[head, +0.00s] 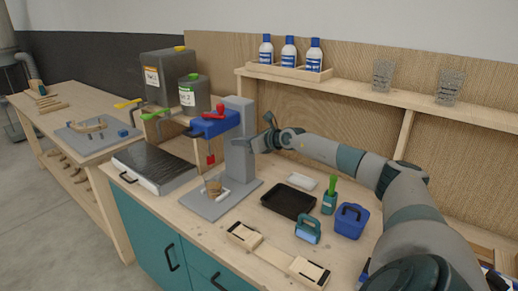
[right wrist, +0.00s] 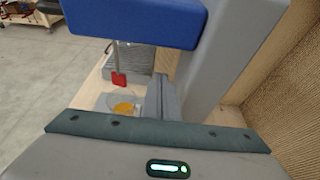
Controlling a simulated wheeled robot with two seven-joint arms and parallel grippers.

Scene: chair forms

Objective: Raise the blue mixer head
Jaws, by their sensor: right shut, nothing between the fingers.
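The blue mixer head (head: 215,124) sits on a grey column (head: 240,150) above a grey base plate (head: 222,202). It looks about level, with a red part on top and a red paddle (head: 211,159) hanging below. A small bowl (head: 214,187) stands under the paddle. My right gripper (head: 250,144) is shut and empty, close by the right side of the column; contact cannot be told. In the right wrist view the blue head (right wrist: 135,20) fills the top, with the red paddle (right wrist: 119,79) and bowl with orange contents (right wrist: 122,107) below. My left gripper is not in view.
A black tray (head: 289,201), green-handled holder (head: 329,200), blue box (head: 351,220) and teal-handled tool (head: 308,230) stand right of the mixer. A dark-topped box (head: 155,166) and two canisters (head: 166,75) stand left and behind. A shelf (head: 400,97) runs along the back.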

